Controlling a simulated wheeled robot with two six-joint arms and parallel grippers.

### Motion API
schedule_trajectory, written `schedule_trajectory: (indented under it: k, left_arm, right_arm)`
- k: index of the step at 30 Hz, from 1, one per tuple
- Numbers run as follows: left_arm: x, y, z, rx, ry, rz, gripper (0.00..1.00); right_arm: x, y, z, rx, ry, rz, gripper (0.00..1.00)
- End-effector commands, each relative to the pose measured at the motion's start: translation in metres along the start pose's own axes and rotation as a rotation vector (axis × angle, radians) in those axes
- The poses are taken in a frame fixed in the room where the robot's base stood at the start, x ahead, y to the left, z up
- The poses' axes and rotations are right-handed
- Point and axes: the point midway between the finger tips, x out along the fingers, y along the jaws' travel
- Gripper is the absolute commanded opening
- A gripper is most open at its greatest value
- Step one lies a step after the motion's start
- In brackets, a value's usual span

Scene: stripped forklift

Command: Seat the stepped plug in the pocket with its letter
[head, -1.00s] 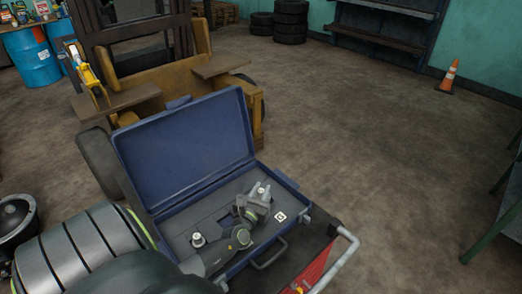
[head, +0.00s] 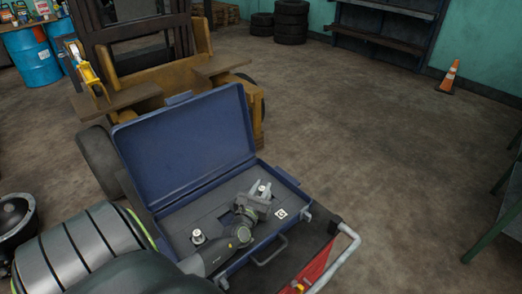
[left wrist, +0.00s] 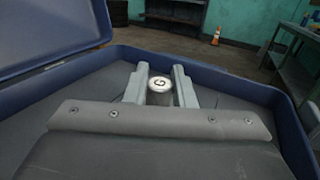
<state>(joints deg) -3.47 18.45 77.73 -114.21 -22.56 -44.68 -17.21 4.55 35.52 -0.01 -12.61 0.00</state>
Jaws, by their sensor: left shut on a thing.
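A plug (left wrist: 159,86) with a round white top and a dark letter that looks like G is between the fingers of my left gripper (left wrist: 158,88). In the head view my left gripper (head: 261,191) is over the right part of the open blue case (head: 268,250), shut on this plug. The plug's lower part is hidden, so I cannot tell how it stands to the grey insert (head: 215,220). A white square label (head: 280,214) with a dark letter, too small to read surely, lies just right of the gripper. My right gripper is not in view.
A second round plug-like piece (head: 198,237) stands in the left part of the case. The raised lid (head: 185,145) is behind. The case rests on a red cart with a pale handle (head: 345,250).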

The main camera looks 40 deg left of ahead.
Motion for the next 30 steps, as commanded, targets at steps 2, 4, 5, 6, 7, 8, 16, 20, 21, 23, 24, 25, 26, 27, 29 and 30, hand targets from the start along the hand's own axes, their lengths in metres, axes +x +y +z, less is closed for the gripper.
schedule_trajectory:
  k: [2, 4, 5, 6, 7, 8, 16, 20, 21, 23, 24, 25, 26, 27, 29, 30]
  left_arm:
    - [-0.007, 0.001, -0.015, -0.006, 0.032, 0.002, 0.3]
    - [-0.007, 0.001, -0.016, -0.006, 0.033, 0.002, 0.4]
    - [-0.007, 0.001, -0.016, -0.006, 0.033, 0.002, 0.43]
    - [-0.007, 0.001, -0.016, -0.006, 0.033, 0.002, 0.48]
    - [-0.007, 0.001, -0.016, -0.007, 0.033, 0.002, 0.48]
    - [-0.007, 0.001, -0.016, -0.007, 0.033, 0.002, 0.48]
    - [-0.007, 0.001, -0.013, -0.007, 0.033, 0.002, 0.48]
    - [-0.007, 0.001, 0.002, -0.007, 0.028, 0.002, 0.48]
    - [-0.006, 0.001, 0.009, -0.007, 0.026, 0.002, 0.48]
    - [-0.006, 0.001, 0.022, -0.006, 0.02, 0.0, 0.48]
    - [-0.005, 0.001, 0.031, -0.005, 0.017, 0.0, 0.48]
    - [-0.005, 0.001, 0.038, -0.006, 0.015, 0.0, 0.48]
    - [-0.004, 0.001, 0.044, -0.006, 0.013, 0.0, 0.48]
    - [-0.004, 0.001, 0.052, -0.006, 0.011, -0.001, 0.48]
    - [-0.004, 0.001, 0.064, -0.003, 0.007, 0.0, 0.48]
    - [-0.004, 0.001, 0.071, -0.003, 0.005, 0.0, 0.48]
  right_arm:
    - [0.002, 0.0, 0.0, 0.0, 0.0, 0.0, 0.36]
    - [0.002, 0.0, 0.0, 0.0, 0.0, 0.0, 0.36]
    - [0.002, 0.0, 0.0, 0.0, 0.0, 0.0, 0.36]
    - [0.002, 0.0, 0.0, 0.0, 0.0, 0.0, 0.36]
    - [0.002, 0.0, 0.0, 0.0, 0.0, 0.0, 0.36]
    - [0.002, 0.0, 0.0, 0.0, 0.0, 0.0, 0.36]
    - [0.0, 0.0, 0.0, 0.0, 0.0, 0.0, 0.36]
    - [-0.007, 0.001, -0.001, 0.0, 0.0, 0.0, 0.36]
    - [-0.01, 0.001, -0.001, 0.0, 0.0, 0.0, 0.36]
    - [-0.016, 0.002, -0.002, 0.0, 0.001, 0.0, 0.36]
    - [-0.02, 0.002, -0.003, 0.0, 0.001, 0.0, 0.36]
    - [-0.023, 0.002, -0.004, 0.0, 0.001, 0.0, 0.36]
    - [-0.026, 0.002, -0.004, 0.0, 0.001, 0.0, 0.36]
    - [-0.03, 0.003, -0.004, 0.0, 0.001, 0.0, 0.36]
    - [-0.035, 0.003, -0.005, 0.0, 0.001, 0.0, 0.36]
    - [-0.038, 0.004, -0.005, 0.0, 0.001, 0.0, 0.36]
